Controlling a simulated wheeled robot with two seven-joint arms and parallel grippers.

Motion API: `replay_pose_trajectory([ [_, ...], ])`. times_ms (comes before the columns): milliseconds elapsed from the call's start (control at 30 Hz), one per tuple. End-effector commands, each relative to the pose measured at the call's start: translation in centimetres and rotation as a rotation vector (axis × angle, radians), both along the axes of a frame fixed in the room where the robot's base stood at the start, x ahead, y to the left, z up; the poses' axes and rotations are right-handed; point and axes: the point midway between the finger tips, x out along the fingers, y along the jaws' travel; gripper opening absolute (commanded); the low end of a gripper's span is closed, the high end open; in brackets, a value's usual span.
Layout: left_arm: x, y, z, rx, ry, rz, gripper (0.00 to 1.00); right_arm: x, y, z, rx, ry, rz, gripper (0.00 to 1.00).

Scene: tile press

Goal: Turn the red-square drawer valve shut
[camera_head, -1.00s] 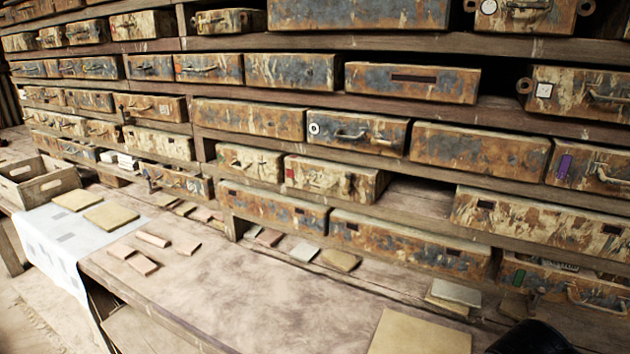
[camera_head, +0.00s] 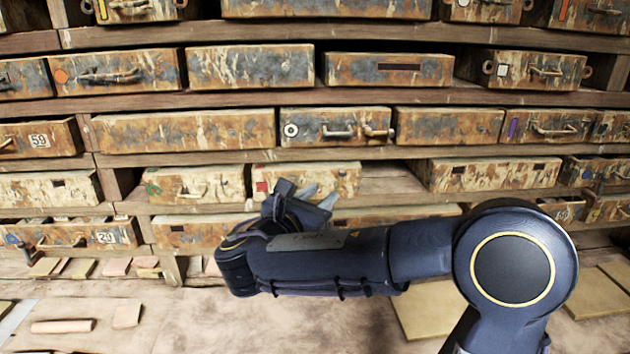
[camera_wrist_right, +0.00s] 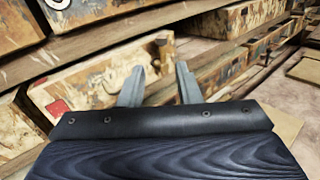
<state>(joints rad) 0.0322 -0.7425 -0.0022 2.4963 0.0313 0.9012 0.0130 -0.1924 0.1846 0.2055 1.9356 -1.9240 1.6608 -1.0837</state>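The red-square drawer (camera_head: 335,178) is a rusty, cream-streaked box on a lower shelf in the head view. Its red square (camera_head: 262,186) shows left of my right gripper (camera_head: 317,196), which hides much of the drawer's front. In the right wrist view, the red square (camera_wrist_right: 58,106) and a pale handle (camera_wrist_right: 97,82) lie left of the fingers. My right gripper (camera_wrist_right: 159,72) is open and empty. My left gripper is not in view.
A green-marked drawer (camera_head: 195,185) stands to the left on the same shelf. A white-ring drawer (camera_head: 335,128) sits on the shelf above. Right of the red-square drawer is an empty shelf gap (camera_head: 392,182). Tiles (camera_head: 62,326) lie on the bench below.

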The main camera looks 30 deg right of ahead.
Motion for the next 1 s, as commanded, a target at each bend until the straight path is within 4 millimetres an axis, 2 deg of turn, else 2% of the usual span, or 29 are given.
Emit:
replay_pose_trajectory([
  [433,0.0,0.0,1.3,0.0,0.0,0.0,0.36,2.8,-5.8,0.1,0.001,-0.001,-0.005,0.3],
  [600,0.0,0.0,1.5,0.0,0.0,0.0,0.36,3.3,-6.7,0.0,0.001,0.001,-0.003,0.3],
  [867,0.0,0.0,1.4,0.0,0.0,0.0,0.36,3.4,-6.8,0.0,0.002,0.0,-0.002,0.3],
  [1000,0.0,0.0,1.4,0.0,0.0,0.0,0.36,3.4,-6.8,0.0,0.002,0.0,-0.002,0.12],
])
